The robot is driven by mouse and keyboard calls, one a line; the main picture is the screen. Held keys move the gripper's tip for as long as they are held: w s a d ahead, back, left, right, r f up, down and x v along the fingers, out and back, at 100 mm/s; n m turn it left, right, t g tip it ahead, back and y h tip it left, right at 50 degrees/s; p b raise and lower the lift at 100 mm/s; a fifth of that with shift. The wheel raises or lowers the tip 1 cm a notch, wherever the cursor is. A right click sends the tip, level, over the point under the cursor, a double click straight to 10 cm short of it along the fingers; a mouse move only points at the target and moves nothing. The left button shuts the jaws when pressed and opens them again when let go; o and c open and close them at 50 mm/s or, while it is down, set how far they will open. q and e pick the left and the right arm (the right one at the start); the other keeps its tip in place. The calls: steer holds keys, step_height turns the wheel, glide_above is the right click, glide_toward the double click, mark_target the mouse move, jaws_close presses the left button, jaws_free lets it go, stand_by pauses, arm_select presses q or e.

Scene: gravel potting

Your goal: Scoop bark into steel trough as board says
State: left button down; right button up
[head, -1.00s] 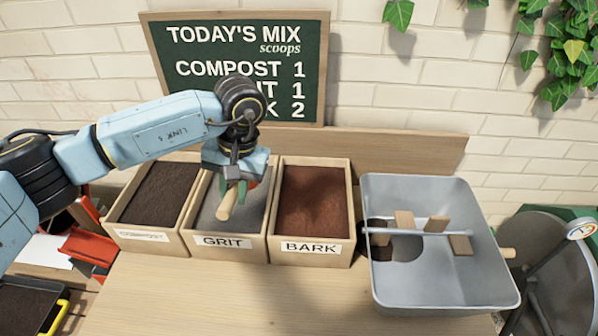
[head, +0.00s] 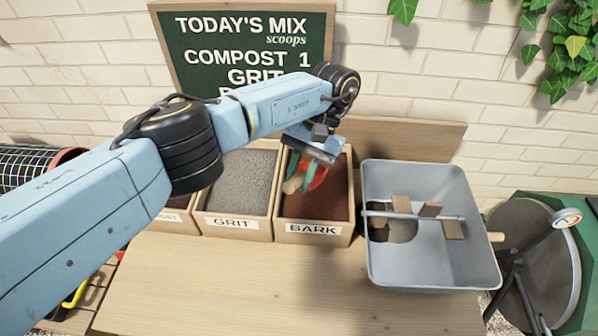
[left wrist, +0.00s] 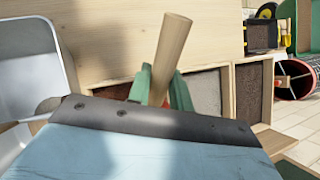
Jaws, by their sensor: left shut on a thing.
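My left gripper (head: 306,170) is over the bark bin (head: 314,231), its green fingers shut on a scoop's wooden handle (head: 293,184). A red part, seemingly of the scoop, shows beside the fingers; whether it touches the brown bark (head: 328,205) I cannot tell. The left wrist view shows the handle (left wrist: 174,45) between the fingers. The steel trough (head: 432,276) stands right of the bins, with a small patch of grey and dark material (head: 398,230) under a bar with wooden paddles. The board (head: 245,45) reads COMPOST 1; my arm covers much of the lower lines. My right gripper is out of view.
The grit bin (head: 232,223) is left of the bark bin; the compost bin is mostly behind my arm. A wooden ledge (head: 405,138) stands behind the bins. The bench front (head: 250,285) is clear. A round grey drum (head: 535,270) is at right.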

arm_select(q)
steer(key=shift+w+f+b, duration=0.15)
steer(key=shift+f+b, duration=2.3)
steer(key=shift+f, duration=0.5)
steer(key=shift+w+f+b, duration=0.1)
steer(key=shift+f+b, duration=2.35)
steer(key=shift+f, duration=0.45)
steer(key=b, duration=0.1)
steer(key=w+t+b, duration=0.1)
steer(key=w+f+b, duration=0.1)
steer(key=shift+w+d+b, duration=0.1)
steer(key=shift+d+b, duration=0.2)
step_height(320, 180, up, 7)
steer(key=s+t+h+p, duration=0.2)
steer(key=t+p, duration=0.4)
steer(key=p, duration=0.1)
steer(key=shift+a+f+n, duration=0.2)
steer(key=shift+a+n, duration=0.05)
steer(key=shift+n, duration=0.15)
